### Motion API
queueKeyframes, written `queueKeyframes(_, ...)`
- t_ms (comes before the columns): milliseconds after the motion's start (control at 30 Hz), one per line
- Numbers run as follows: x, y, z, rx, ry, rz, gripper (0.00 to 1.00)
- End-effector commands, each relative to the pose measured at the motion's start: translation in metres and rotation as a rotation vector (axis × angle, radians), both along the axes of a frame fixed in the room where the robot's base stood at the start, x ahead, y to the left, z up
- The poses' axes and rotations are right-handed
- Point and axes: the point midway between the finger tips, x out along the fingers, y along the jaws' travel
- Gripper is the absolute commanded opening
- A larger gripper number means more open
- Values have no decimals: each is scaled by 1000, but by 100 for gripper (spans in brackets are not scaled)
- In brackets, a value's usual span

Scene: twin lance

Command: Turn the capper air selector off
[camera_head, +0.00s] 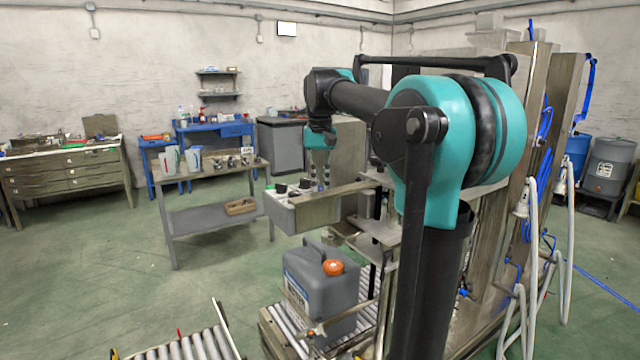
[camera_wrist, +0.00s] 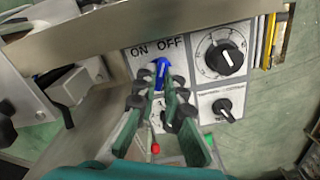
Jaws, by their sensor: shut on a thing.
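The capper air selector is a small blue handle (camera_wrist: 162,69) on a pale panel (camera_wrist: 198,84), under the printed words ON and OFF, in the wrist view. Its blue tip points up, just below OFF. My gripper (camera_wrist: 158,86) is shut on the handle, with its dark-padded fingers on both sides; they hide its lower part. In the head view my gripper (camera_head: 320,184) reaches down to the top of the control box (camera_head: 315,216); the handle cannot be made out there.
A large black dial (camera_wrist: 225,59) and a smaller black knob (camera_wrist: 223,110) sit right of the selector. A red-tipped lever (camera_wrist: 155,148) shows below, between the fingers. A metal bar (camera_wrist: 100,35) crosses above the panel. A grey jug (camera_head: 318,285) stands on rollers below the box.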

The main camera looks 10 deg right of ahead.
Motion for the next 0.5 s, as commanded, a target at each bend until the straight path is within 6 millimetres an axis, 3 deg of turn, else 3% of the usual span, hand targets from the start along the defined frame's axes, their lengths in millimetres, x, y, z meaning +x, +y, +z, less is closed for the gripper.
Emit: queueKeyframes(500, 1, 0, 0, 0, -2, -79, 0)
